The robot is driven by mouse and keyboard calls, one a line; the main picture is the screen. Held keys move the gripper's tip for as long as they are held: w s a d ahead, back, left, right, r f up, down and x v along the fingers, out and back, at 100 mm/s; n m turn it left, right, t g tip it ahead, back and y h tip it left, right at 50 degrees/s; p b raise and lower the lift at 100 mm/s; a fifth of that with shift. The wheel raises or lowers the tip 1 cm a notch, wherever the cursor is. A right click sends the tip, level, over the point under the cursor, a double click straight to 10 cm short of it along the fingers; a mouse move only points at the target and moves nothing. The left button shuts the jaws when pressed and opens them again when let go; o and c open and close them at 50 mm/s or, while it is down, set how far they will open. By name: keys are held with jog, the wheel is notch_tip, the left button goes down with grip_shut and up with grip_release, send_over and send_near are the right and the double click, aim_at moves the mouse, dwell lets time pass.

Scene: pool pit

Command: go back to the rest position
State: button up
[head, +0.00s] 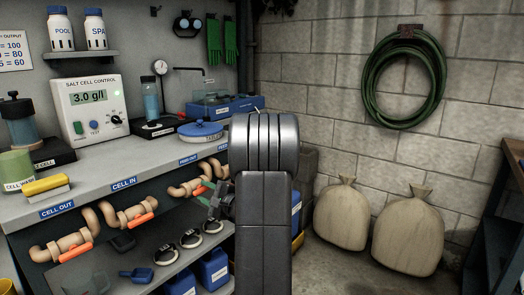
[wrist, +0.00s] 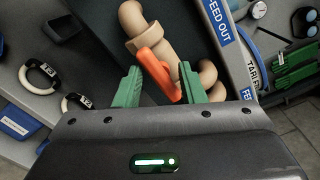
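My gripper (head: 213,203) is in front of the bench's pipe row in the head view, partly hidden behind my arm. In the wrist view my gripper (wrist: 160,86) shows two green fingers standing wide apart, with nothing clamped between them. An orange valve handle (wrist: 158,75) on a tan pipe (wrist: 150,28) shows between the fingers, its lower end near the right finger. I cannot tell how far it is from the fingertips. The pipe under the FEED OUT label (head: 188,160) is partly visible in the head view, its right neighbour mostly hidden.
The bench (head: 95,178) carries the salt cell control box (head: 88,106), a blue-lidded dish (head: 201,131) and a yellow block (head: 46,185). Black-and-white rings (head: 190,238) and blue jugs (head: 213,268) sit below. Two sacks (head: 341,214) stand by the wall, with open floor before them.

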jog(key=shift+r+m+p, duration=0.1)
jog(key=shift+m+p, duration=0.8)
jog(key=shift+p, duration=0.45)
